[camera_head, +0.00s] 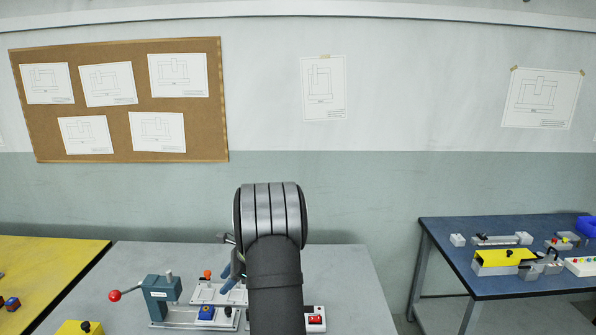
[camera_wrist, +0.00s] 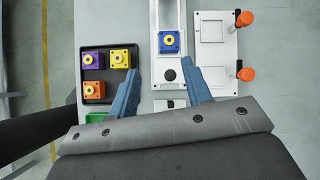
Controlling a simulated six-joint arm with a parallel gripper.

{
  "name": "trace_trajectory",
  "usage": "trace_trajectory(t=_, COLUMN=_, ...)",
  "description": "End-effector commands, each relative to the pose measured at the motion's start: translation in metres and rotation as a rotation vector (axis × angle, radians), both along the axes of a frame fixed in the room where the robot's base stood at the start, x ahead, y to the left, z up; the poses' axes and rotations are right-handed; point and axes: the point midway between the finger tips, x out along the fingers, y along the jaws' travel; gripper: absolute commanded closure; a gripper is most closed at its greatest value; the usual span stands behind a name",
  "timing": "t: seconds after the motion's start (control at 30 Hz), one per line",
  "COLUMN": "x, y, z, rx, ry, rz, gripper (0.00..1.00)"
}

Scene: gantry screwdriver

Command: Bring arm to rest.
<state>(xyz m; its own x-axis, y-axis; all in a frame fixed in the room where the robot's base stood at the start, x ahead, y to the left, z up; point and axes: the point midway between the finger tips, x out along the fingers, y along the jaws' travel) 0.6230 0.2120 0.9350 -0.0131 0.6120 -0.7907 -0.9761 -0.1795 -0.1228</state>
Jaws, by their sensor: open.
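My gripper (camera_wrist: 160,67) shows in the wrist view with its two blue fingers spread apart and nothing between them. It hangs above the grey table and points down at the fixtures. In the head view my dark arm rises in the middle of the picture, and only part of the gripper (camera_head: 232,272) shows at its left side. The rest of it is hidden behind the arm.
Below lie a black tray (camera_wrist: 108,62) with coloured blocks, a blue block (camera_wrist: 169,42) on a light fixture, and a white frame (camera_wrist: 213,56) with orange knobs. A teal press (camera_head: 161,296) with a red-knobbed lever stands left. A blue table (camera_head: 500,284) stands right.

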Motion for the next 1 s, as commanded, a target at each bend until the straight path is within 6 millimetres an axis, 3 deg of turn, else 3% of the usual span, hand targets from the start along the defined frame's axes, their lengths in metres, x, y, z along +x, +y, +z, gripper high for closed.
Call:
trace_trajectory(t=0.53, x=-0.037, y=0.049, z=0.019, rx=-0.305, ry=-0.393, rz=0.523, gripper=0.55)
trace_trajectory(t=1.0, x=-0.042, y=0.056, z=0.025, rx=-0.357, ry=-0.469, rz=0.624, gripper=0.55)
